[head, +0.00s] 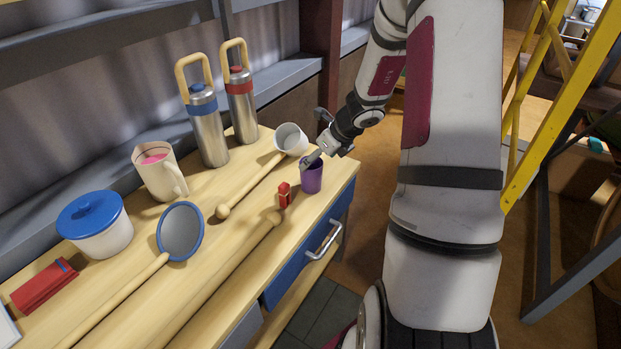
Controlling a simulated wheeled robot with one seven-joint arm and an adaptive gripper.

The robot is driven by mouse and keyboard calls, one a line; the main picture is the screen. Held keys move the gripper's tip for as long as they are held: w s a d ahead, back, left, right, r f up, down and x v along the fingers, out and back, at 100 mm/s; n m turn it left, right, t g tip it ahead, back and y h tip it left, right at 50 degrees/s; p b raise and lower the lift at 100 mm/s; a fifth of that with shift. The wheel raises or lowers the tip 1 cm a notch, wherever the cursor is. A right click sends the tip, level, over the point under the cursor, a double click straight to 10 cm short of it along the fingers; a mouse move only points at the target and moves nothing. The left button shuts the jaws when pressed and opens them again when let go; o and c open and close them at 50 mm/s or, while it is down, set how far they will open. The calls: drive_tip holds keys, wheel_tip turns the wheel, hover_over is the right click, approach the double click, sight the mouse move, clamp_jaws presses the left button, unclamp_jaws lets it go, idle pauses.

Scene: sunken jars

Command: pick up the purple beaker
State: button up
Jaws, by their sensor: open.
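The purple beaker (312,178) stands upright on the wooden bench top, close to its right end and front edge. My gripper (312,138) is open, with its fingers above and around the level of the beaker's rim. One finger reaches down to the rim and hides part of the opening. I cannot tell whether it touches the beaker or goes inside it. My arm comes in from the right.
A white cup-headed ladle (291,139) lies just behind the beaker. A small red object (284,195) is to its left, near a long wooden rod (236,269). Two steel flasks (207,128) and a cream jug (158,172) stand farther back. The bench front has a drawer handle (324,241).

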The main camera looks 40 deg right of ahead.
sight(311, 166)
drive_tip(key=b+x, duration=0.1)
drive_tip(key=x, duration=0.1)
drive_tip(key=b+x, duration=0.1)
drive_tip(key=x, duration=0.2)
drive_tip(key=shift+s+a+f, duration=0.1)
drive_tip(key=shift+s+a, duration=0.05)
drive_tip(key=shift+s, duration=0.1)
drive_tip(key=c, duration=1.3)
drive_tip(key=shift+c, duration=0.3)
drive_tip(key=s+a+r, duration=0.2)
drive_tip(key=s, duration=0.5)
drive_tip(key=s+a+r, duration=0.2)
drive_tip(key=s+r, duration=0.1)
drive_tip(key=s, duration=0.5)
drive_tip(key=shift+s+a+b, duration=0.2)
drive_tip(key=shift+b, duration=0.1)
